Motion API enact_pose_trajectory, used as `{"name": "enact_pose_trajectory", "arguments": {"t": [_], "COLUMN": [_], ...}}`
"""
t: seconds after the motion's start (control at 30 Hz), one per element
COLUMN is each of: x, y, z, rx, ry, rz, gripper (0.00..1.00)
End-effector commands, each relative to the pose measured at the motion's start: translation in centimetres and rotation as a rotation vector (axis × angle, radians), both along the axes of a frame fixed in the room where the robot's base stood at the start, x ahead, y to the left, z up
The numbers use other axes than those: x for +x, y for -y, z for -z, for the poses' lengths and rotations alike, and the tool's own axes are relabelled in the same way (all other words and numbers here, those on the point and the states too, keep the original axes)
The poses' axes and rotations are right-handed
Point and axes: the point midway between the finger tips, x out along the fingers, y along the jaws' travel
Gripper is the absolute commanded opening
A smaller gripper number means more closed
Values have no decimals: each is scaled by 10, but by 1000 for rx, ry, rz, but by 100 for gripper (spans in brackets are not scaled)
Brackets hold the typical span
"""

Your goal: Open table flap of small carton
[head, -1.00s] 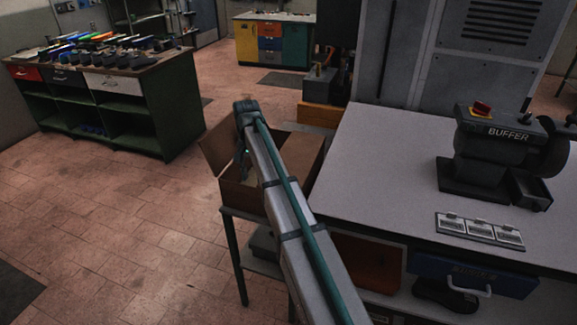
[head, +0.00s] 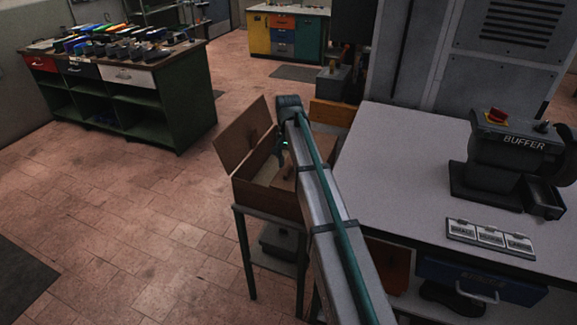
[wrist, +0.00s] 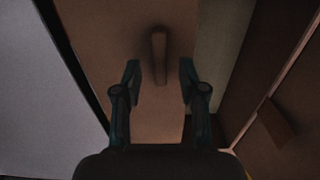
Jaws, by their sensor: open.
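The small carton (head: 252,192) stands on a small stand left of the grey table. Its floor-side flap (head: 240,139) is raised and leans outward. The table flap (head: 288,183) lies flat over the table side of the opening; my arm partly hides it. In the wrist view, the table flap (wrist: 125,30) has a raised brown tab (wrist: 159,55). My gripper (wrist: 160,75) is open above this flap, its fingers on either side of the tab's lower end. I cannot tell whether they touch it. My gripper also shows over the carton in the head view (head: 284,143).
The grey table (head: 400,170) is close on the carton's right and bears a buffer machine (head: 505,155). A pale strip of the carton's inside (wrist: 222,50) shows beside the table flap. A green workbench (head: 130,95) stands at the back left. The floor left of the carton is clear.

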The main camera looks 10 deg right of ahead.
Motion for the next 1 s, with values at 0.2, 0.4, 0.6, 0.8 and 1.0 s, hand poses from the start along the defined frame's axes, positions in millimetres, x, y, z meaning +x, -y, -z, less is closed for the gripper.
{"name": "enact_pose_trajectory", "arguments": {"t": [0.2,0.4,0.6,0.8,1.0], "x": [0,0,0,0,0], "y": [0,0,0,0,0], "z": [21,26,26,26,26], "rx": [0,1,0,0,0], "ry": [-1,-1,0,0,0], "rz": [0,0,0,0,0], "gripper": [42,42,40,7,0]}}
